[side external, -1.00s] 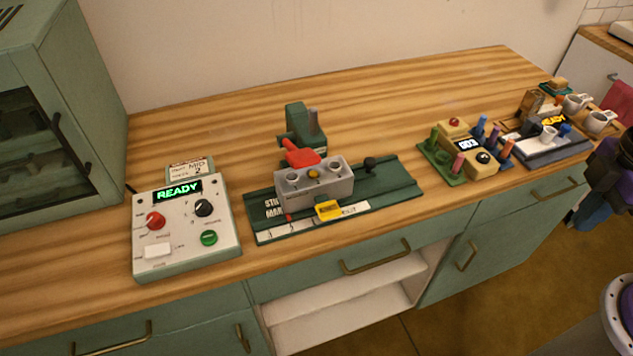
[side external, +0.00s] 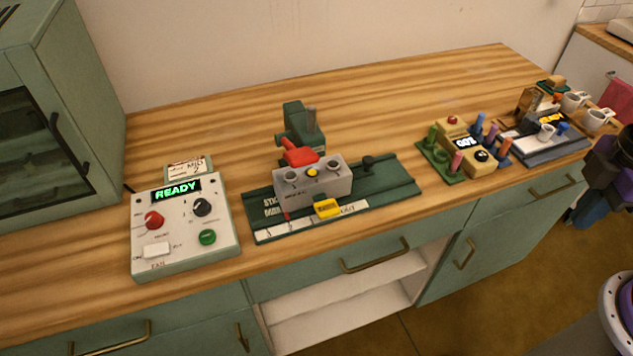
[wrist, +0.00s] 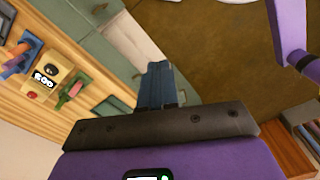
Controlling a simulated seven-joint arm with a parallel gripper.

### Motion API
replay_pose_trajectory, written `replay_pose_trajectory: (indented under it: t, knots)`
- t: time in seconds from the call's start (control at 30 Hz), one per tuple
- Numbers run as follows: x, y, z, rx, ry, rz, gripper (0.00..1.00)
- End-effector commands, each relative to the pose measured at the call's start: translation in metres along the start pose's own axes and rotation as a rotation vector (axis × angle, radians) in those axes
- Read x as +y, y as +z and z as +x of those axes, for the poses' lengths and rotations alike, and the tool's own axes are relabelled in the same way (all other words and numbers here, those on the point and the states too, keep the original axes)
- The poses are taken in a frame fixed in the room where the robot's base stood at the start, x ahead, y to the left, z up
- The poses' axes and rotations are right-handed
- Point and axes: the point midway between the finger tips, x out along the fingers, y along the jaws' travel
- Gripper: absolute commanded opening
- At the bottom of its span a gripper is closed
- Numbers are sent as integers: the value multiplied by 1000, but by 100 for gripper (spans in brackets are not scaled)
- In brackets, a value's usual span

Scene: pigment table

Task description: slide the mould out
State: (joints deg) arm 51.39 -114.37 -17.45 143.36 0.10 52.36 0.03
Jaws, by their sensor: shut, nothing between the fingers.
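The mould appears to be the grey block (side external: 318,187) with round holes and a yellow dot on top. A yellow tag (side external: 327,208) is at the block's front. My gripper (side external: 577,215) hangs at the far right, beyond the counter's front edge and far from the mould. Its blue fingers (wrist: 160,84) are together and empty in the wrist view.
A control box (side external: 184,228) reading READY stands left of the track. The counter (side external: 240,120) behind is clear.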

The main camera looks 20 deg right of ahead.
Motion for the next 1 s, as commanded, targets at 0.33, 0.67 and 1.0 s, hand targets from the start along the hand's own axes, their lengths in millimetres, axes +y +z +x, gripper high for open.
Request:
replay_pose_trajectory:
  t: [0.33,0.67,1.0]
  knots:
    - [22,-59,-17,-4,2,47,54]
    - [90,-183,-42,-18,5,156,54]
    - [175,-279,-45,-29,5,264,54]
